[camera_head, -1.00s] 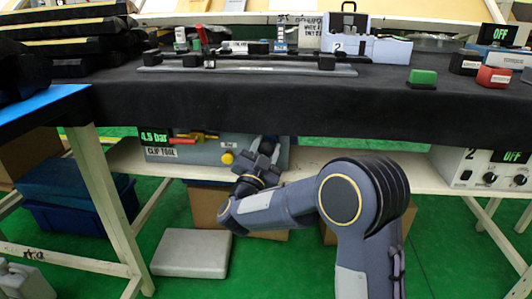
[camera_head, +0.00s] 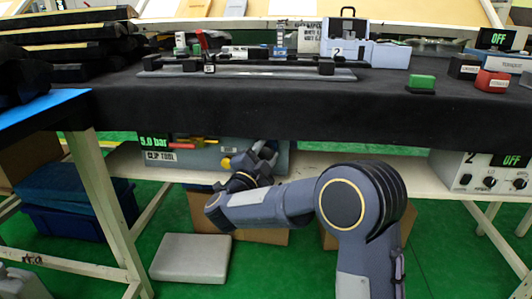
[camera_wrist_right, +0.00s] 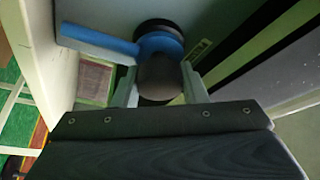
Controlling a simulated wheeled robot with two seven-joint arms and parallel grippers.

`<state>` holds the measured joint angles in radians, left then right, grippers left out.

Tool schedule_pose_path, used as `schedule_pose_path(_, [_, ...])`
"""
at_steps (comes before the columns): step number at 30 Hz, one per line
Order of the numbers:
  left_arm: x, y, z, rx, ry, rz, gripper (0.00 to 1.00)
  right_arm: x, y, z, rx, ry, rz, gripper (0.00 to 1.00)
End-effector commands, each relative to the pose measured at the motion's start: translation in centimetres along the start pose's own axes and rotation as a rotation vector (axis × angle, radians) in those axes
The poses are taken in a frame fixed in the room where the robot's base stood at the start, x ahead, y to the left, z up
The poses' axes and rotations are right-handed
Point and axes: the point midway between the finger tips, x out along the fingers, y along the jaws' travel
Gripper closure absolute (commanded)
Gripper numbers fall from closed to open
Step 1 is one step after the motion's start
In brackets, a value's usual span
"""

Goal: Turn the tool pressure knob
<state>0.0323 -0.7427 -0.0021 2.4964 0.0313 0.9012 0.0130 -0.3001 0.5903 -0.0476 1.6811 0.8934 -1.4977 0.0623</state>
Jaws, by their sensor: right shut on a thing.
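The grey clip tool box (camera_head: 190,157) stands on the shelf under the bench. Its green display (camera_head: 155,142) reads 5.0 bar. My right gripper (camera_head: 262,155) is at the right part of the box front, beside a yellow round part (camera_head: 226,163). In the right wrist view, the two fingers (camera_wrist_right: 161,84) are shut on a dark rounded knob (camera_wrist_right: 159,75). A blue part with a lever (camera_wrist_right: 95,42) sits behind the knob. In the head view the gripper hides the knob. My left gripper is not in view.
A second box (camera_head: 478,172) with dark knobs stands on the shelf at the right. The black bench top (camera_head: 240,95) overhangs my right arm. A light grey slab (camera_head: 190,258) lies on the green floor. A table leg (camera_head: 100,200) stands left of the box.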

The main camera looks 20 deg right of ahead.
Motion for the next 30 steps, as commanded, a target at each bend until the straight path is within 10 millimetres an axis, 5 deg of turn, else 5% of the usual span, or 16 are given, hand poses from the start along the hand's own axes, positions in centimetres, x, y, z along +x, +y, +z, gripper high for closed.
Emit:
schedule_pose_path(7, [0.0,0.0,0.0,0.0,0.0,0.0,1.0,0.0,0.0,0.0,-0.001,-0.001,0.001,0.84])
schedule_pose_path(8, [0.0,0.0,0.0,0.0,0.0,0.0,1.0,0.0,0.0,0.0,-0.001,-0.001,0.001,0.6])
schedule_pose_path(13, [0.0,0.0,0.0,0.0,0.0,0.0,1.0,0.0,0.0,0.0,-0.002,-0.001,0.0,0.4])
schedule_pose_path(23, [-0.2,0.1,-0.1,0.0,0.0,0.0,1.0,-0.4,-0.1,0.0,-0.002,-0.002,-0.001,0.4])
schedule_pose_path(30, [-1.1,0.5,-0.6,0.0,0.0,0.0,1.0,-4.1,-0.2,0.0,-0.003,-0.005,-0.001,0.4])
